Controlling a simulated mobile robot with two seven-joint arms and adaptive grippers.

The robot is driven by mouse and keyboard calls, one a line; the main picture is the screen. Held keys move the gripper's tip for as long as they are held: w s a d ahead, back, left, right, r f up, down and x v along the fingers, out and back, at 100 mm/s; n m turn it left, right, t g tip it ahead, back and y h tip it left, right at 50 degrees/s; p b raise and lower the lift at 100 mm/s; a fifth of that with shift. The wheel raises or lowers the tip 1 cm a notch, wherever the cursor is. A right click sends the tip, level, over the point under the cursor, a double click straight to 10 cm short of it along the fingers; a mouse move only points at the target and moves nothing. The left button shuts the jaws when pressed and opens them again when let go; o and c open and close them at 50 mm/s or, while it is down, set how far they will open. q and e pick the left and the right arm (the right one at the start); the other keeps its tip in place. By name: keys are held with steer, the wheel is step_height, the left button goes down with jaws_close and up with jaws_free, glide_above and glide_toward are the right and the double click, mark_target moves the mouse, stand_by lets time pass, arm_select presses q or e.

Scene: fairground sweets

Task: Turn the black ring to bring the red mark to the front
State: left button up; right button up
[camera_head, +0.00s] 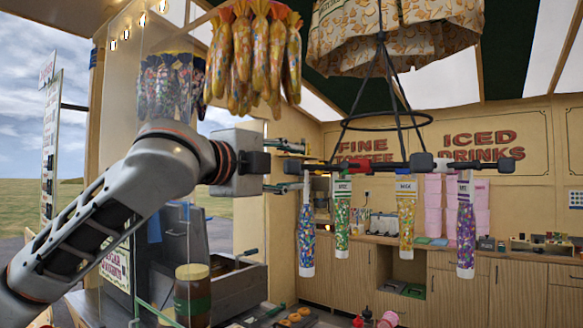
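The black ring (445,164) hangs below a smaller black hoop and rods, and I see it almost edge-on. A red piece (351,163) sits on its left half, and a smaller red piece (507,164) shows near its right end. I cannot tell which of the two is the mark. My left gripper (290,167) is at the ring's left end, with one finger above the ring's level and one below. Its fingers are apart. Whether they touch the ring is not clear. My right gripper is not in view.
Several sweet-filled tubes hang from the ring, among them a green one (342,215), a yellow one (406,220) and a purple one (466,228). Yellow wrapped bags (243,55) hang above my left gripper. A wooden counter (520,255) stands behind.

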arm_select(q)
steer(key=v, duration=1)
steer(key=shift+b, duration=0.35)
stand_by(0.5)
